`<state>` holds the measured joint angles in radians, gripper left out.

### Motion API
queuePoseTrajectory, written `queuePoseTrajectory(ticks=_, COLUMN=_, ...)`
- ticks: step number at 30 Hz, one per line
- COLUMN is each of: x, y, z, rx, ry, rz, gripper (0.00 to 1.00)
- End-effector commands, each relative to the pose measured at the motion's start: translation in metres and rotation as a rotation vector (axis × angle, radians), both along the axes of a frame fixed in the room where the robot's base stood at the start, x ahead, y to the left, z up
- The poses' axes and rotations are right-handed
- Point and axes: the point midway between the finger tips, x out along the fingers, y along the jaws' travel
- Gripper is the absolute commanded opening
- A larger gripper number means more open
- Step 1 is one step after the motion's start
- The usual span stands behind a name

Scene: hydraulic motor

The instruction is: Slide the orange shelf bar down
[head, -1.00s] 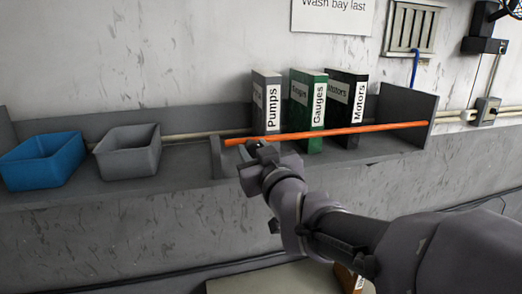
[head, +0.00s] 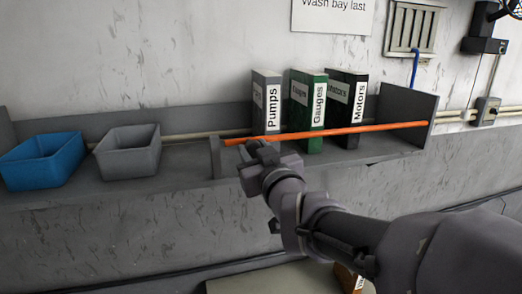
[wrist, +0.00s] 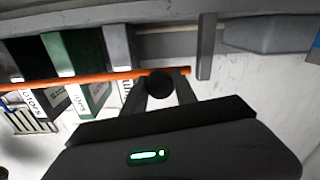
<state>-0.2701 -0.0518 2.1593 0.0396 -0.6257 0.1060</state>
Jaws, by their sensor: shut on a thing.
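The orange shelf bar (head: 345,131) runs across the front of the binder section of the grey shelf, from the low divider to the tall right end panel. It crosses in front of the binders, a little above the shelf floor. My gripper (head: 262,146) is at the bar's left end, near the divider. In the wrist view, the orange bar (wrist: 100,76) passes to my gripper's fingers (wrist: 162,82). The fingers are shut on the bar close to its end, with a dark round piece between them. The exact contact is partly hidden in the head view.
Three binders stand behind the bar: grey Pumps (head: 266,100), green Gauges (head: 308,108) and black Motors (head: 348,105). A blue bin (head: 42,163) and a grey bin (head: 128,153) sit left of the divider (head: 215,157). The right end panel (head: 410,106) rises above the bar.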

Motion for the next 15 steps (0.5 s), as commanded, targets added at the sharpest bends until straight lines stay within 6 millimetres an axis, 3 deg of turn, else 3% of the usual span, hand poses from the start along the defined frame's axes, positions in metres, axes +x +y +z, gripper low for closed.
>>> queuePoseTrajectory(ticks=4, x=0.0, y=0.0, z=-0.005, rx=0.0, ry=-0.002, rz=0.0, gripper=0.0)
queuePoseTrajectory(ticks=9, x=0.0, y=0.0, z=-0.039, rx=0.001, ry=-0.003, rz=0.0, gripper=0.0)
queuePoseTrajectory(ticks=15, x=0.0, y=0.0, z=-0.067, rx=0.0, ry=-0.001, rz=0.0, gripper=0.0)
